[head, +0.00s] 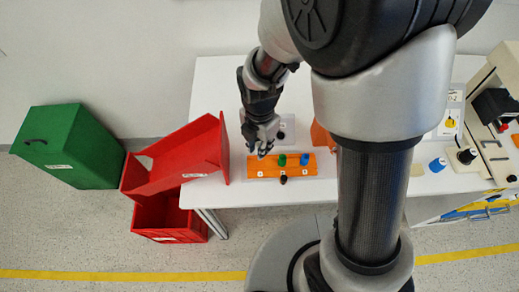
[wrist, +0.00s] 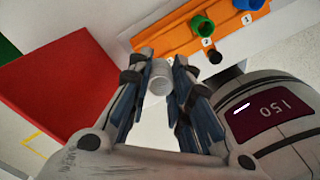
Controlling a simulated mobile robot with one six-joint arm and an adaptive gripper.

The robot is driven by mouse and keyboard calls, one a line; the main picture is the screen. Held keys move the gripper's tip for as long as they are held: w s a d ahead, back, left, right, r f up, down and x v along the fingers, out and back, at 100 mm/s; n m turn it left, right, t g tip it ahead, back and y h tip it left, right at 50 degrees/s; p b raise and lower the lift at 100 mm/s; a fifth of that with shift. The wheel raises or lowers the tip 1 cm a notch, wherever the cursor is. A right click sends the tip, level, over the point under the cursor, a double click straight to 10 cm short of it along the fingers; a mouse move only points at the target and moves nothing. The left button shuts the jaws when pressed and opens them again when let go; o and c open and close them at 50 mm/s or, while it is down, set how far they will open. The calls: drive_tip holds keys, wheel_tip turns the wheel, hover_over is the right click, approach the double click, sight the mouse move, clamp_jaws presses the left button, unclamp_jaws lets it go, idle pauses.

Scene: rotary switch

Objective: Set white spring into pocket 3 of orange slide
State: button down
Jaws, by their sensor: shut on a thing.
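My gripper (wrist: 168,82) is shut on the white spring (wrist: 160,78), a pale short cylinder between the fingertips in the wrist view. The orange slide (wrist: 172,38) lies just beyond the fingertips. In the head view the orange slide (head: 268,174) is on the white table, with my gripper (head: 263,152) over its left end. A green piece (wrist: 203,26) and a blue piece (wrist: 240,4) sit in the other pockets. The left-end pocket is largely hidden by my gripper, and its number is too unclear to read.
A black knob (wrist: 216,56) is on the slide's front edge. A tilted red bin (head: 190,155) stands left of the table (head: 215,90), beside a green box (head: 65,145). A blue-topped part (head: 437,164) and a machine (head: 495,110) are at the right.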

sight(260, 165)
drive_tip(key=shift+f+b, duration=1.2)
drive_tip(key=shift+f, duration=2.8)
drive_tip(key=shift+f, duration=0.25)
drive_tip(key=c, duration=1.5)
unclamp_jaws()
drive_tip(key=shift+o, duration=0.2)
drive_tip(key=shift+r, duration=0.15)
